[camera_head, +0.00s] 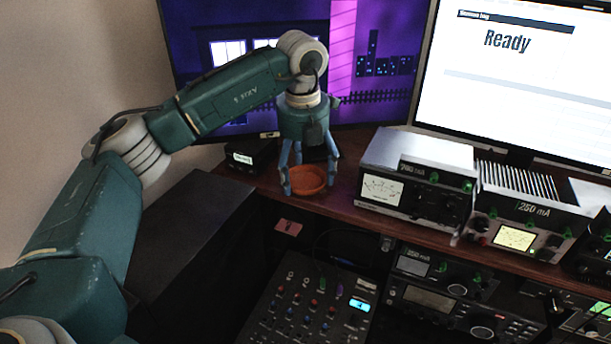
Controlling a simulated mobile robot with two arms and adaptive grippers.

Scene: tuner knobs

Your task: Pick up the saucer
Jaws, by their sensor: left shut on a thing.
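The saucer (307,184) is a small round orange-brown dish on the wooden shelf, near its front edge. My left gripper (308,178) comes down over it from above. Its blue-grey fingers point down and are shut on the saucer, one at its left side and one at its right. The saucer looks level; I cannot tell whether it is clear of the shelf. My right gripper is not in view.
A grey meter box (417,172) stands right of the saucer, with another meter unit (530,205) beyond. A small black box (250,155) is to the left. Two monitors stand behind (385,60) (520,75). A mixer (315,305) sits below the shelf (340,207).

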